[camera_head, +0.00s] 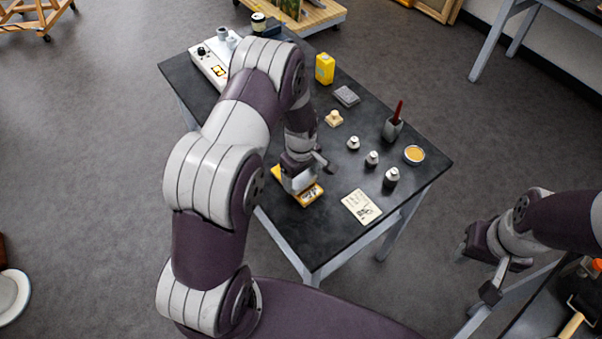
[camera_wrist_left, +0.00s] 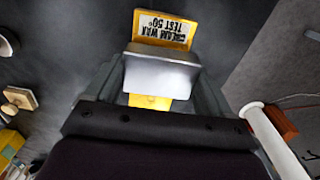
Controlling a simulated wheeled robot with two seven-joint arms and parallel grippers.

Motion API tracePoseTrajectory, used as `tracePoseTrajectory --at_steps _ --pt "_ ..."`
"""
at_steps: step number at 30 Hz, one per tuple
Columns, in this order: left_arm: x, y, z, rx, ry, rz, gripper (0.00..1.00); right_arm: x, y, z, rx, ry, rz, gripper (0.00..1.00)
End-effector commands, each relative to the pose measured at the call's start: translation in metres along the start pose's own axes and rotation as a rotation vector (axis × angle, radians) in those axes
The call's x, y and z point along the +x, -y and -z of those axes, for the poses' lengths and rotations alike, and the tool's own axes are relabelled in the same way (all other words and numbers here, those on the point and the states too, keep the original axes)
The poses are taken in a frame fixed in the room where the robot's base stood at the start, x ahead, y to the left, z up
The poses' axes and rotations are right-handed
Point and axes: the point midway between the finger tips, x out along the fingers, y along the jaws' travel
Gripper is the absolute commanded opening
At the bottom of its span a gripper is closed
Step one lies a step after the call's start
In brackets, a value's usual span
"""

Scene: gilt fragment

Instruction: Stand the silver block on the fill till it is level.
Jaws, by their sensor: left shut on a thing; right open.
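The silver block (camera_head: 299,183) is held in my left gripper (camera_head: 302,172), at the table's near left edge. In the left wrist view the silver block (camera_wrist_left: 161,73) sits between the two fingers, its broad face toward the camera. Below it is a yellow-framed piece (camera_head: 310,196) with a printed label; in the left wrist view the yellow piece (camera_wrist_left: 150,102) shows on both sides of the block. The block hides its middle, so the fill under it cannot be seen. I cannot tell whether block and fill touch. My right gripper (camera_head: 477,270) is open and empty, off the table's right side.
A printed card (camera_head: 361,207) lies right of the yellow piece. Three small weights (camera_head: 372,158), an amber dish (camera_head: 414,155), a cup with a red handle (camera_head: 392,130), a cream block (camera_head: 334,118) and a yellow container (camera_head: 325,68) stand across the dark table (camera_head: 420,185).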

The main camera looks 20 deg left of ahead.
Motion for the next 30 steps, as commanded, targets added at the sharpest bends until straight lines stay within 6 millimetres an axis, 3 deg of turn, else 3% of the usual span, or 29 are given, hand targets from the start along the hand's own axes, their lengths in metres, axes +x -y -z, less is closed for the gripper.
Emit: tracePoseTrajectory --at_steps 13,14,15,26,30 --pt "0.014 -0.001 0.000 0.000 -0.001 -0.002 0.41 0.001 0.000 0.000 0.000 0.000 0.000 0.43" --pt "0.014 0.000 0.000 0.000 -0.001 -0.002 0.86 0.001 0.000 0.000 0.000 0.000 0.000 0.43" --pt "0.013 0.000 0.000 0.000 -0.001 -0.002 0.99 0.000 0.000 0.000 0.000 0.000 0.000 0.43" --pt "0.004 -0.001 0.000 0.000 -0.002 -0.004 1.00 -0.001 0.000 0.000 0.000 0.000 0.000 0.43" --pt "-0.022 -0.002 0.001 0.000 -0.004 -0.007 1.00 0.007 0.000 -0.001 0.000 0.000 0.000 0.43"
